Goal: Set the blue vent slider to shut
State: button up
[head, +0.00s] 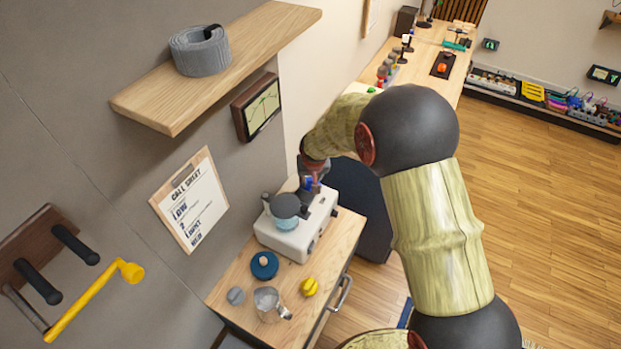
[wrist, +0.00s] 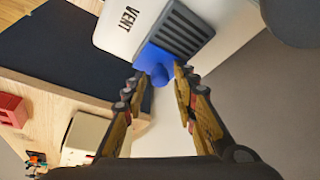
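The blue vent slider (wrist: 157,62) is a flat plate with a round knob. It sits at one end of a dark slotted grille (wrist: 184,29) marked VENT on a white appliance. The grille's slots show uncovered beside the plate. In the head view the slider is a small blue spot (head: 308,182) on top of the white appliance (head: 292,238), partly hidden by my gripper. My gripper (wrist: 158,79) is open, with one finger on each side of the knob and a visible gap to each. It also shows in the head view (head: 313,177), over the appliance's far end.
The appliance stands on a wooden cabinet (head: 225,292). A dark round lid or pan (head: 287,206) sits on the appliance. A blue disc (head: 264,265), a metal jug (head: 268,302) and a yellow knob (head: 309,287) lie in front. A wooden shelf (head: 240,70) juts out above.

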jog(key=c, duration=0.6)
grip_shut()
